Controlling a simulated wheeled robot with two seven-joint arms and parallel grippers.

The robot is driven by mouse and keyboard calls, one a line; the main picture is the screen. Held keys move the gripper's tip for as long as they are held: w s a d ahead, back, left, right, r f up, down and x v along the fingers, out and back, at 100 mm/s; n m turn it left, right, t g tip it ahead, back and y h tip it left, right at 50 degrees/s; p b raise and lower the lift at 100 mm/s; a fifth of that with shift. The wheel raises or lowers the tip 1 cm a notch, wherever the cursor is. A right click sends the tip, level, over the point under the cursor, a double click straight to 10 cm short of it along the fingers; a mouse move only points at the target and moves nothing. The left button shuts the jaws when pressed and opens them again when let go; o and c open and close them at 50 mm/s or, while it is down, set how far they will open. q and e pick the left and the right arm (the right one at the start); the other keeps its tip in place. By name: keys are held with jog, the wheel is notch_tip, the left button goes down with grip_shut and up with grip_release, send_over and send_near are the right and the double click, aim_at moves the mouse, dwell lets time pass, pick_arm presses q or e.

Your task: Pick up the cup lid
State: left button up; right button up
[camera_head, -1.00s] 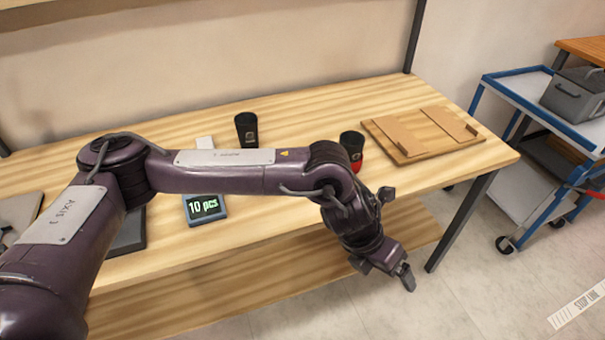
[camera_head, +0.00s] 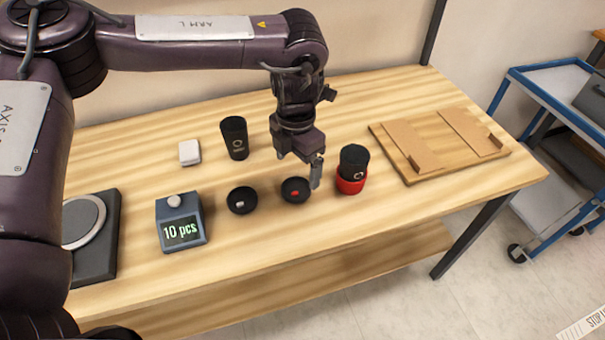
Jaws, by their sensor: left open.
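Two round black lids lie on the wooden table. One lid (camera_head: 241,201) has a pale tab, and the other lid (camera_head: 294,190) has a red tab. My left gripper (camera_head: 314,176) is open and points down, its fingers by the right edge of the red-tabbed lid; I cannot tell whether they touch it. A black cup (camera_head: 353,160) stands in a red ring holder (camera_head: 350,186) just right of the gripper. Another black cup (camera_head: 234,138) stands upright at the back left. My right gripper is not in view.
A counter box (camera_head: 181,222) reading "10 pcs" and a dark scale-like device (camera_head: 104,240) are at the left. A small white block (camera_head: 189,152) lies behind them. A wooden board (camera_head: 425,168) with cardboard pieces is at the right. A blue cart (camera_head: 552,110) stands beyond the table.

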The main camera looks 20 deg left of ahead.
aim_at(296, 190)
pick_arm(q)
jog(key=shift+f, duration=0.4)
jog(key=f, duration=0.2)
jog(key=shift+s+a+f, duration=0.15)
jog(key=shift+s+f, duration=0.05)
jog(key=shift+f, duration=0.1)
jog(key=f, duration=0.2)
jog(key=shift+w+a+f+p, duration=0.1)
jog(key=shift+w+f+p, duration=0.15)
jog(key=shift+f+p, duration=0.15)
jog(key=shift+f, duration=0.55)
jog(key=c, duration=1.1)
jog(key=shift+o, duration=0.2)
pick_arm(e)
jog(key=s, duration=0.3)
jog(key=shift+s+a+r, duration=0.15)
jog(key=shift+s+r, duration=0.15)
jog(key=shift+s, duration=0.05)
pick_arm(q)
jog(key=shift+w+r, duration=0.1)
